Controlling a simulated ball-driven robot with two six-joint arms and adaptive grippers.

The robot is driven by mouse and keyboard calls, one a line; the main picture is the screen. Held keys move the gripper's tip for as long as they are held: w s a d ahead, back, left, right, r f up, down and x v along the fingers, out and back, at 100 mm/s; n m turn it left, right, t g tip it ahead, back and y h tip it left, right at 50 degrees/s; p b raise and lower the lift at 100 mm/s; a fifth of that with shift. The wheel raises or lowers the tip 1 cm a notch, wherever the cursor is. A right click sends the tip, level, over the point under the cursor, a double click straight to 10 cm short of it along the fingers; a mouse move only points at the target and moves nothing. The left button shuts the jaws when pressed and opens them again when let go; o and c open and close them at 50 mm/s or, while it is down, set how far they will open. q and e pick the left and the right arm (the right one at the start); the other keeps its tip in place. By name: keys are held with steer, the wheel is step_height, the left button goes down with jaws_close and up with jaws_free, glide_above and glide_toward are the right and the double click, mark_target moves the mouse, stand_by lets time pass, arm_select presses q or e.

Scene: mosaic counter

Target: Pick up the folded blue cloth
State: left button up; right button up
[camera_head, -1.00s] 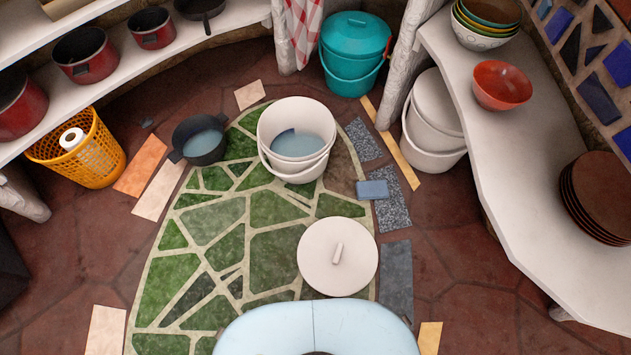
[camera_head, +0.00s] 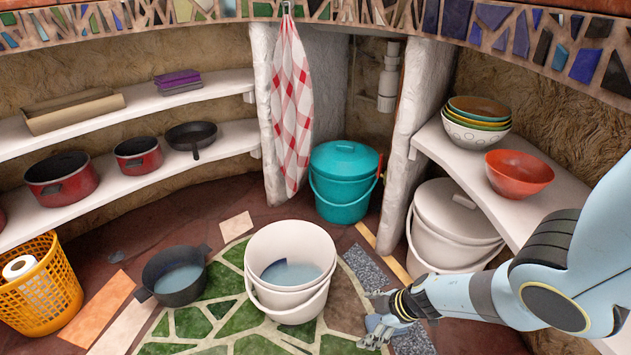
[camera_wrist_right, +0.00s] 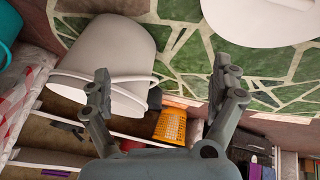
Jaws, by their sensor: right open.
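My left gripper is not in view.
A white bucket (camera_head: 258,243) with water and a dark pot (camera_head: 150,277) stand to the left. A lidded white bucket (camera_head: 428,258) and a shelf with a red bowl (camera_head: 519,173) are close to my right arm. A teal bucket (camera_head: 340,205) stands behind.

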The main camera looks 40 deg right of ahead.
arm_select(q)
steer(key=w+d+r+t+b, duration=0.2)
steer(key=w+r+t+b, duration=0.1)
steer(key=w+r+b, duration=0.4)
steer(key=b, duration=0.2)
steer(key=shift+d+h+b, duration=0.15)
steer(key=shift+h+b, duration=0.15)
arm_select(e)
steer(key=w+d+f+n+g+h, duration=0.1)
steer(key=d+f+g, duration=0.5)
steer(key=d, duration=0.6)
steer(key=shift+w+f+n+h, duration=0.4)
steer(key=shift+w+f+n, duration=0.25)
steer(key=shift+w+n, duration=0.2)
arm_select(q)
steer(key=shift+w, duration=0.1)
arm_select(e)
steer(key=shift+f, duration=0.1)
